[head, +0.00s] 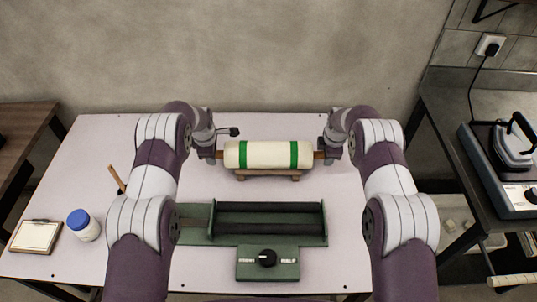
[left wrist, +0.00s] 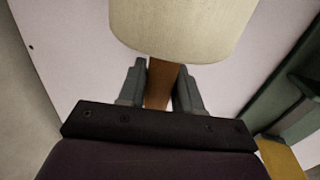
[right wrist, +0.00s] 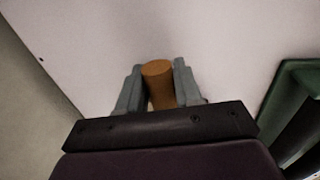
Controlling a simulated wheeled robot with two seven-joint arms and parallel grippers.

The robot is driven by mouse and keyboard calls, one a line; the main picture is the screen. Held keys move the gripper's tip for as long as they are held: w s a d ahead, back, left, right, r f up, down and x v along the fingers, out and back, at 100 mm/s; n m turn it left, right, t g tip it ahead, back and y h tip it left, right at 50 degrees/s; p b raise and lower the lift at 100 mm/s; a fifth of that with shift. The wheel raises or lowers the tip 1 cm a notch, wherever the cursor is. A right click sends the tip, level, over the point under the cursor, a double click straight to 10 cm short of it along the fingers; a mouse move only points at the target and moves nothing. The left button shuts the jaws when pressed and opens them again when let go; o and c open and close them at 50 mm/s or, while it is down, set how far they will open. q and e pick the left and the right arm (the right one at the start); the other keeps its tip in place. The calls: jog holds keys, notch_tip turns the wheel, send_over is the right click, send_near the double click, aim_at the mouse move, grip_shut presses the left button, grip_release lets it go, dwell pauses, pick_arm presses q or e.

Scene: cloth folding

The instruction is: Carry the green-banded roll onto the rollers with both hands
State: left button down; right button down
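The green-banded roll (head: 270,155) is cream with two green bands and a wooden handle at each end. It lies level at the wooden cradle (head: 267,174), touching it as far as I can tell. My left gripper (head: 218,154) has its fingers on both sides of the left handle, which shows in the left wrist view (left wrist: 158,86). My right gripper (head: 321,154) has its fingers against both sides of the right handle, seen end-on in the right wrist view (right wrist: 158,72). The rollers (head: 270,217) are dark, in a green frame nearer me, and empty.
A blue-lidded jar (head: 83,225) and a framed board (head: 36,236) stand at the left of the pale table (head: 100,150). A brown stick (head: 116,179) is beside my left arm. A side bench at right carries an iron (head: 513,145). The table between the cradle and rollers is clear.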

pick_arm(q)
jog(key=shift+r, duration=0.1)
pick_arm(e)
jog(key=shift+r, duration=0.1)
